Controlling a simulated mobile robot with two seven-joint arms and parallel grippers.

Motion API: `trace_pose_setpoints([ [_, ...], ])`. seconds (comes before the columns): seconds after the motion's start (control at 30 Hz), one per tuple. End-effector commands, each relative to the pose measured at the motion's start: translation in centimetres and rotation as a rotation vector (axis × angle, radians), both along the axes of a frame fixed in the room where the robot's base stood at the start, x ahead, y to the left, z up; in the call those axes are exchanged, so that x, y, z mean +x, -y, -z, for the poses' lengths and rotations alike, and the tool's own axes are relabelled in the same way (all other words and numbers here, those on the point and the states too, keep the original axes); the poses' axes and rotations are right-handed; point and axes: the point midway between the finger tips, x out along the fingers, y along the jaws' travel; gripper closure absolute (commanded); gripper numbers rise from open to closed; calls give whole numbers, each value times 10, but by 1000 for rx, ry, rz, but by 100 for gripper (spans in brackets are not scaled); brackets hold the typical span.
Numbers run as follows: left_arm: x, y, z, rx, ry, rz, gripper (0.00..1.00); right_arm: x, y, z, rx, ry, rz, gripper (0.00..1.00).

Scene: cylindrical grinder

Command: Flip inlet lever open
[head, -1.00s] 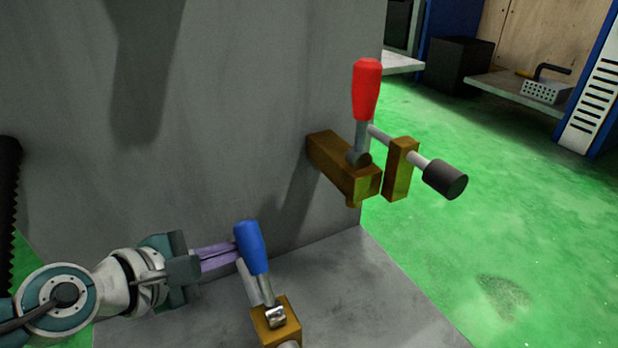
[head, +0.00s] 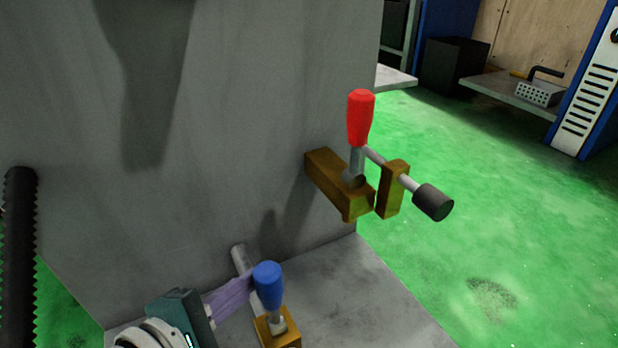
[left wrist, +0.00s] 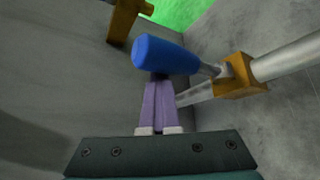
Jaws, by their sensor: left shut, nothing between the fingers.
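A lever with a blue handle (head: 268,287) stands nearly upright on a brass valve body (head: 277,332) low in the head view. My left gripper (head: 247,285) is shut and empty, its purple fingers reaching the left side of the blue handle. In the left wrist view the closed fingertips (left wrist: 158,84) meet the underside of the blue handle (left wrist: 165,55); the handle covers the very tips. A second lever with a red handle (head: 361,118) stands upright on another brass body (head: 338,185) to the right. Neither lever is labelled as the inlet. My right gripper is not seen.
A grey pipe (head: 242,262) runs behind the blue lever. A grey wall (head: 240,120) stands close behind, above a grey ledge (head: 345,290). A dark knob (head: 433,203) sticks out right of the red lever. Green floor (head: 520,210) is open at the right.

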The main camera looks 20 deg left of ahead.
Motion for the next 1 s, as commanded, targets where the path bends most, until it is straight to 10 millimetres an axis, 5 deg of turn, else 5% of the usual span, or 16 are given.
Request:
trace_pose_setpoints([
  [0.77, -3, 6, 0, -3, -3, 6, 100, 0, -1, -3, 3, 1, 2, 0],
  [1.0, 19, -20, 1, 5, 2, 0, 100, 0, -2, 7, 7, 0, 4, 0],
])
